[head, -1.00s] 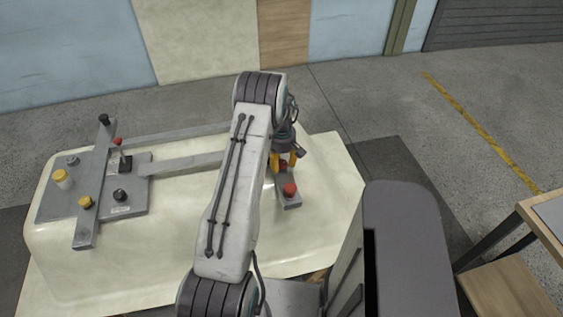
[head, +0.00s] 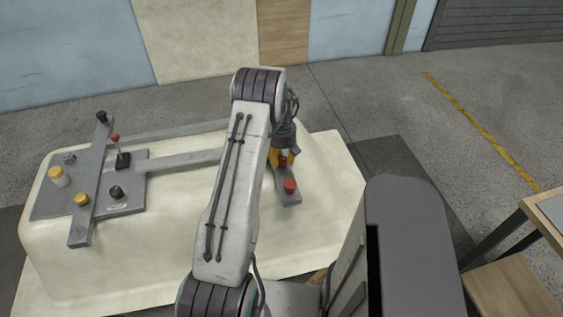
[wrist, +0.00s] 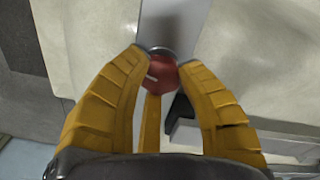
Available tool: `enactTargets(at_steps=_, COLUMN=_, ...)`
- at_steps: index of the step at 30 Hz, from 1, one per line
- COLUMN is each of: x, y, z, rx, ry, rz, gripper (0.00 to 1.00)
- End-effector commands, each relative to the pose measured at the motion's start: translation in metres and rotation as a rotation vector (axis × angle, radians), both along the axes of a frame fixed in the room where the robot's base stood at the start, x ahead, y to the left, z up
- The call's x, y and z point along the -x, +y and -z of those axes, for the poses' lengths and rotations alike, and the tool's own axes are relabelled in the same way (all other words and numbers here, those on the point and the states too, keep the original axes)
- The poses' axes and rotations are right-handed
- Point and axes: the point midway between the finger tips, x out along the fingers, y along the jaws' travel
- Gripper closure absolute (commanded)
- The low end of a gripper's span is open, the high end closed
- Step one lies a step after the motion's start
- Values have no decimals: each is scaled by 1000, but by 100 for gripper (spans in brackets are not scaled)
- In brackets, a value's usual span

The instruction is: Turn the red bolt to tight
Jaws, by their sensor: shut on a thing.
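A red bolt head (wrist: 163,74) sits between the yellow fingertips of my gripper (wrist: 163,58) in the wrist view, with a small pale mark on its top. In the head view my gripper (head: 282,160) points down over the grey bar end at the tub's right side, its fingers closed around this red bolt (head: 283,161). My arm hides the middle of the bar.
A grey fixture plate (head: 130,205) on the cream tub shell (head: 190,240) carries yellow knobs (head: 81,199), black knobs (head: 116,192) and a red-tipped lever (head: 115,138). A wooden table (head: 535,225) stands at right. Open floor lies behind the tub.

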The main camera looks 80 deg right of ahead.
Motion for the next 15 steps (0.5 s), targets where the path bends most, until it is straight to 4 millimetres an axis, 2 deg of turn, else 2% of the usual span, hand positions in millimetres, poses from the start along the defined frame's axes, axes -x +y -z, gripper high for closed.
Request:
enactTargets(at_steps=1, x=0, y=0, z=6, rx=0, ry=0, rz=44, gripper=99)
enactTargets(at_steps=15, x=0, y=1, z=5, rx=-3, ry=-1, rz=490, gripper=99)
